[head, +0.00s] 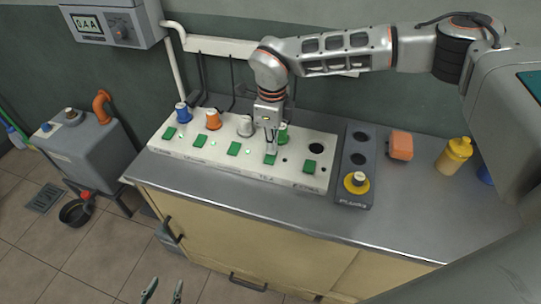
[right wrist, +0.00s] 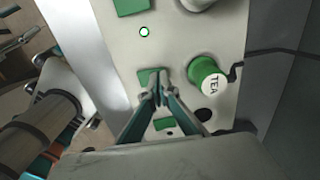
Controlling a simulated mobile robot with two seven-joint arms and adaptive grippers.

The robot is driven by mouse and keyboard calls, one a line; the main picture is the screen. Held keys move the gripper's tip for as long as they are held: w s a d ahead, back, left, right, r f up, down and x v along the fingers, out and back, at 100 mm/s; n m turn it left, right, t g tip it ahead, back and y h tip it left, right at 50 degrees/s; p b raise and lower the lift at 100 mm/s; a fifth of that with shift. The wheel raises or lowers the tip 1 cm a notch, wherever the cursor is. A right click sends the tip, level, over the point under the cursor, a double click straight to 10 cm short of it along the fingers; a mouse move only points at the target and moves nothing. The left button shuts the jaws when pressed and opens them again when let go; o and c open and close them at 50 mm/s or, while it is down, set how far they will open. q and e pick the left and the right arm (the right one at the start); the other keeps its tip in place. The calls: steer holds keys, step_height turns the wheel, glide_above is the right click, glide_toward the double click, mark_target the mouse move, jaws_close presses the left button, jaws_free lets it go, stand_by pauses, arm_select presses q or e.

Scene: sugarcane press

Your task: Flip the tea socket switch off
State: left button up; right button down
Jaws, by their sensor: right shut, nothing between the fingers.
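The white socket panel (head: 225,165) lies on the counter, with several green rocker switches in a row. The tea switch (head: 270,159) sits in front of the green plug and above the TEA lettering. It also shows in the right wrist view (right wrist: 149,75), partly covered by my fingers. The green plug marked TEA (right wrist: 208,78) is in its socket beside the switch. My right gripper (head: 270,149) is shut and empty, its fingertips (right wrist: 160,74) at the tea switch; I cannot tell if they touch it. My left gripper (head: 163,291) is open and empty, low at the bottom edge.
Blue (head: 182,112), orange (head: 213,119) and grey plugs (head: 245,126) stand in the other sockets; the rightmost socket (head: 316,149) is empty. A dark panel with a yellow knob (head: 356,182), an orange box (head: 400,145) and a yellow bottle (head: 454,155) are to the right. The front right counter is clear.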

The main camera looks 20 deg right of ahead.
steer(key=shift+f, duration=0.25)
steer(key=shift+r+p, duration=2.4)
steer(key=shift+r, duration=1.15)
